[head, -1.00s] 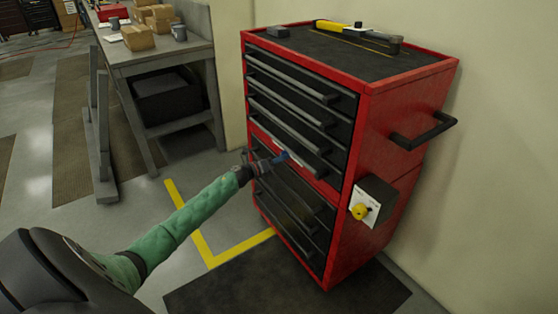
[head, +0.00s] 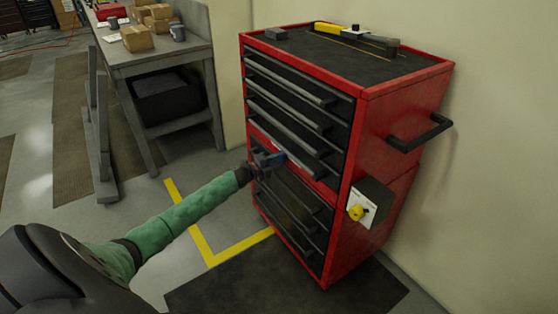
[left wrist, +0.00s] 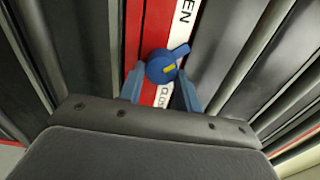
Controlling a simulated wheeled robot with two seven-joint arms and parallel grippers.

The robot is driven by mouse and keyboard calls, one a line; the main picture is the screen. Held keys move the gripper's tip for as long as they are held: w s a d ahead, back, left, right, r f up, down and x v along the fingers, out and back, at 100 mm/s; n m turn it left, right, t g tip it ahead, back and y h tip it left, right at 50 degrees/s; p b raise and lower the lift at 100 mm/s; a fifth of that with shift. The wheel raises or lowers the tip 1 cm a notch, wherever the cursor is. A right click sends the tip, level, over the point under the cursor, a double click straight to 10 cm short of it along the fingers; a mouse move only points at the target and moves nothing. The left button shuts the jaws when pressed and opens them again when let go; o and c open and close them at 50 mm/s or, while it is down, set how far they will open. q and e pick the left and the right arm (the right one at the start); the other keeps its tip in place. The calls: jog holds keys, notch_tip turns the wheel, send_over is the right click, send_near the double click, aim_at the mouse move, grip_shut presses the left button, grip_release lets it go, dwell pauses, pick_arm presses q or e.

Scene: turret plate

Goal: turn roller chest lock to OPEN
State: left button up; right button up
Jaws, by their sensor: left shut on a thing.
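The roller chest (head: 385,150) is red with dark drawers. Its blue lock knob (left wrist: 163,66) sits on a white label strip (left wrist: 186,22) along the red front. My left gripper (left wrist: 160,88) is shut on the knob, one blue finger on each side. In the head view my left gripper (head: 276,159) meets the chest front at mid height. My right gripper is not in view.
A box with a yellow knob (head: 356,212) and a black handle (head: 420,133) stick out from the chest's right side. Tools lie on its top. A workbench (head: 165,60) stands at the left. A dark mat (head: 300,285) lies in front.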

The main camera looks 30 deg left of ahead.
pick_arm(q)
jog(key=shift+r+n, duration=0.15)
jog(key=shift+n, duration=0.15)
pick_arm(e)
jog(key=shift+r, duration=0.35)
pick_arm(q)
jog(key=o, duration=0.9)
jog(key=shift+o, duration=0.5)
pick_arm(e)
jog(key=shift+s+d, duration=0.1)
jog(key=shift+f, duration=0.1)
pick_arm(q)
jog(key=shift+s+a, duration=0.1)
jog(key=b+v, duration=0.1)
jog(key=v, duration=0.6)
jog(key=shift+s+b, duration=0.4)
jog(key=shift+s, duration=0.05)
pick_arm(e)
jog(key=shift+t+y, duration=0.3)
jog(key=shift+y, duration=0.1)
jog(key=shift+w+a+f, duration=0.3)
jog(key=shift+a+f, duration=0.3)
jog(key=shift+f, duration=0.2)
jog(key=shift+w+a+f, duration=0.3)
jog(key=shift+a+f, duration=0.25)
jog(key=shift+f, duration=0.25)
